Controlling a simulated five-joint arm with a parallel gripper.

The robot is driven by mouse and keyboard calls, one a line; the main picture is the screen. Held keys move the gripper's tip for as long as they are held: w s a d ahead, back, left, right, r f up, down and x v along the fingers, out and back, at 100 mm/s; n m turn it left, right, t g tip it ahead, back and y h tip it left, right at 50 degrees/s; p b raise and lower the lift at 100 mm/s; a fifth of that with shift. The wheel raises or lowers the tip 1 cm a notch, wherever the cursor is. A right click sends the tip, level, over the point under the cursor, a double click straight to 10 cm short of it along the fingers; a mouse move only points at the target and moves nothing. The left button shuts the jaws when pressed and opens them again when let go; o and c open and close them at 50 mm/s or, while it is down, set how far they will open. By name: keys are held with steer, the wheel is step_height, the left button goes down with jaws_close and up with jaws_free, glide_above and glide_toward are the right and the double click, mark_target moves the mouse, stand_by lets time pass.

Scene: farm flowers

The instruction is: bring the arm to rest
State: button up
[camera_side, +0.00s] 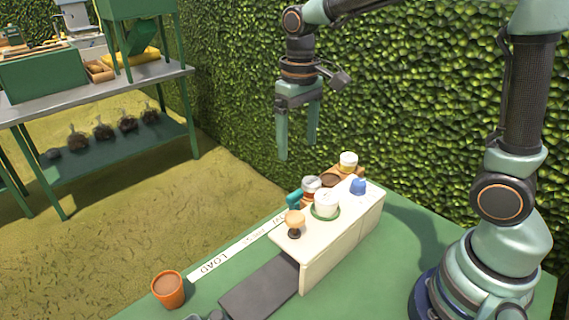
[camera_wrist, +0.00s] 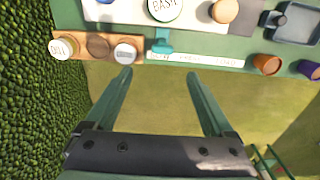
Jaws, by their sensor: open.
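My gripper (camera_side: 297,130) hangs from my arm above the far edge of the green work table, pointing down. Its two green fingers are apart with nothing between them. In the wrist view the open gripper (camera_wrist: 157,75) shows floor and the table's edge between its fingers. It is clear of everything on the table, and the hedge is behind it.
A cream block (camera_side: 335,245) with a white round piece, a blue item and an orange knob stands on the table. Beside it is a wooden rack (camera_wrist: 75,47) with jars. An orange pot (camera_side: 168,289) stands at the front left. A green bench (camera_side: 100,85) is farther back.

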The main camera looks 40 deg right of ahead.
steer(key=s+d+r+t, duration=0.4)
steer(key=s+t, duration=0.1)
steer(key=s, duration=0.4)
steer(key=shift+t, duration=0.3)
